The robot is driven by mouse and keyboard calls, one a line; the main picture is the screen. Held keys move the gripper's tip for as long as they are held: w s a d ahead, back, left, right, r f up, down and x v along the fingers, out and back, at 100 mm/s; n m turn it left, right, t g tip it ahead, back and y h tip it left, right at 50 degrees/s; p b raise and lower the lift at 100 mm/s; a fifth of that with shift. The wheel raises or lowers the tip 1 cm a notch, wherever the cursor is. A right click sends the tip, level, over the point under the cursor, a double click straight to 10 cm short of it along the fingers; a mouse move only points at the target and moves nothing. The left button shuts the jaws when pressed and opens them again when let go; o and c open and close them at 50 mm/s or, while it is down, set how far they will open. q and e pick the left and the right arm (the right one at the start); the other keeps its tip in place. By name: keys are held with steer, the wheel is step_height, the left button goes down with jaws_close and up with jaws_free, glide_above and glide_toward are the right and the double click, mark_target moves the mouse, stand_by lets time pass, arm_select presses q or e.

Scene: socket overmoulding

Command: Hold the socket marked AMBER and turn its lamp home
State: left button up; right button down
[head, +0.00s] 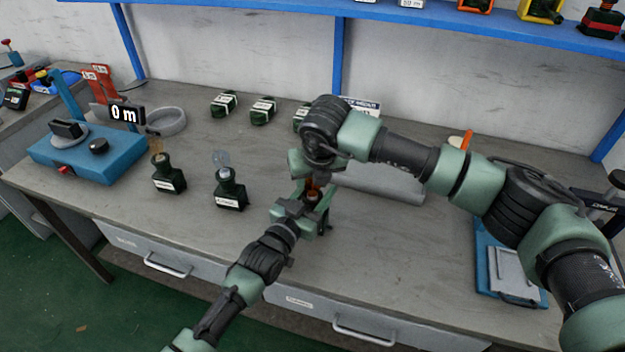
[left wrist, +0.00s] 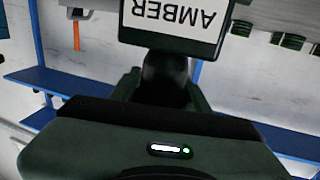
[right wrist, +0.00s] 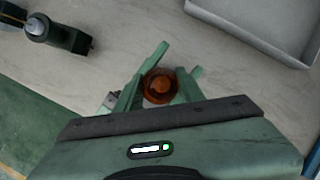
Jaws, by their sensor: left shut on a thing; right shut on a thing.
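The socket marked AMBER (left wrist: 170,40) is dark green with a white label, upside down in the left wrist view. My left gripper (head: 307,208) is shut on it above the middle of the bench. An amber lamp (right wrist: 159,86) shows end-on in the right wrist view, between the fingers of my right gripper (right wrist: 160,80). My right gripper is shut on this lamp from above, and the right arm partly covers it in the head view. How deep the lamp sits in the socket is hidden.
Two sockets stand on the bench to the left, one with an amber lamp (head: 157,158), one with a clear lamp (head: 222,162). Several dark green blocks (head: 262,110) lie behind.

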arm_select(q)
steer(key=shift+a+f, duration=0.1)
steer(key=shift+f, duration=0.3)
arm_select(e)
steer(key=m, duration=0.2)
steer(key=m+h, duration=0.1)
steer(key=m, duration=0.1)
steer(key=shift+r+m+h, duration=0.2)
steer(key=shift+m+h, duration=0.1)
arm_select(q)
steer(key=shift+f, duration=0.1)
arm_select(e)
steer(key=m+h, duration=0.1)
steer(key=m, duration=0.3)
steer(key=shift+w+a+m+h, duration=0.1)
steer(key=shift+m+h, duration=0.2)
steer(key=shift+h, duration=0.1)
arm_select(q)
steer(key=shift+s, duration=0.1)
arm_select(e)
steer(key=m+g+h, duration=0.1)
steer(key=m, duration=0.3)
steer(key=shift+m, duration=0.3)
steer(key=m+g+h, duration=0.1)
steer(key=m+g, duration=0.1)
steer(key=m, duration=0.2)
steer(key=shift+m, duration=0.4)
steer(key=c, duration=0.9)
jaws_free()
steer(key=shift+o, duration=0.2)
